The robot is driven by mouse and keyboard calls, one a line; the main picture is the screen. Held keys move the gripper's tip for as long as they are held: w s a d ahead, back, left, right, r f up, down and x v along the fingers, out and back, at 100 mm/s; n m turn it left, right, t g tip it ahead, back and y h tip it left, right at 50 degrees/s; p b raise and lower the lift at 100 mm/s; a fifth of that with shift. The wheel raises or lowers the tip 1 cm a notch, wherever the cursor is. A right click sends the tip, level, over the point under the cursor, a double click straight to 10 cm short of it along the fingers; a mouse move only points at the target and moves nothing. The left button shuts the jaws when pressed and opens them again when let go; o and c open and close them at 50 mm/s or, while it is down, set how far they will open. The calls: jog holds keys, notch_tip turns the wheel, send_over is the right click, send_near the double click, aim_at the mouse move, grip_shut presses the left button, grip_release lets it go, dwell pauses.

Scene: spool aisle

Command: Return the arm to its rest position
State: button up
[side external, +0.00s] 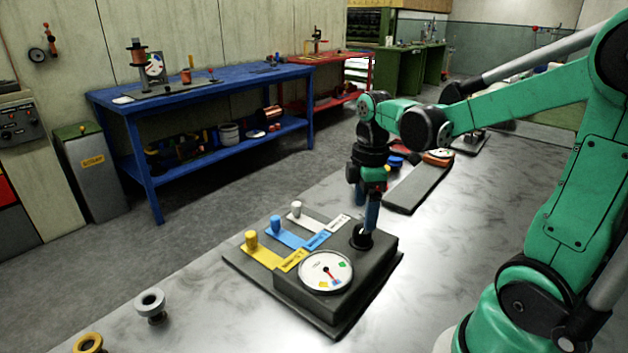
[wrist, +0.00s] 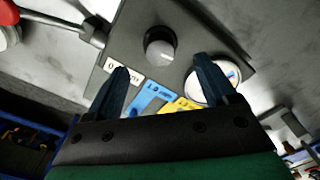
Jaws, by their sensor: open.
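My gripper (side external: 367,222) points down over the dark control box (side external: 372,262) on the metal table. Its two blue fingers are apart, and they also show in the wrist view (wrist: 161,66). A round knob (wrist: 160,46) with a pale top lies just beyond the fingertips in the wrist view, and nothing shows held between them. In the side view the knob (side external: 361,238) is at the fingertips; I cannot tell whether they touch it. My arm is stretched out over the table.
The box carries a white dial (side external: 326,271) and yellow (side external: 251,240), blue (side external: 275,225) and white (side external: 296,209) pegs. A grey slab (side external: 418,188) lies behind. Grey (side external: 151,305) and yellow (side external: 88,343) spools stand front left. A blue workbench (side external: 205,88) stands across the aisle.

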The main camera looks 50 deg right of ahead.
jog(key=shift+r, duration=0.25)
jog(key=shift+a, duration=0.1)
